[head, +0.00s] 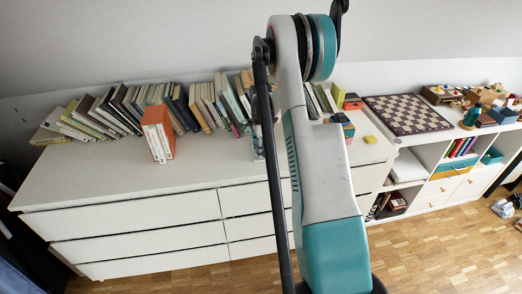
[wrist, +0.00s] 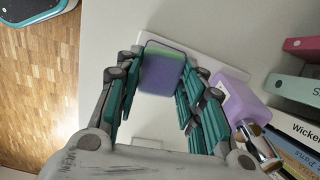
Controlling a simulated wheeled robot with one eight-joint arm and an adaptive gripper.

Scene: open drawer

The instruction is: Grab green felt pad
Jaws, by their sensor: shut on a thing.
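In the wrist view, the green felt pad (wrist: 162,70) is a small rounded block with a green edge and a bluish-purple face. It sits between the fingertips of my gripper (wrist: 160,80), which is shut on it. The pad is over or on a white surface; I cannot tell whether it is lifted.
A purple bottle (wrist: 236,101) stands close to the right finger. Books (wrist: 293,125) are to its right.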

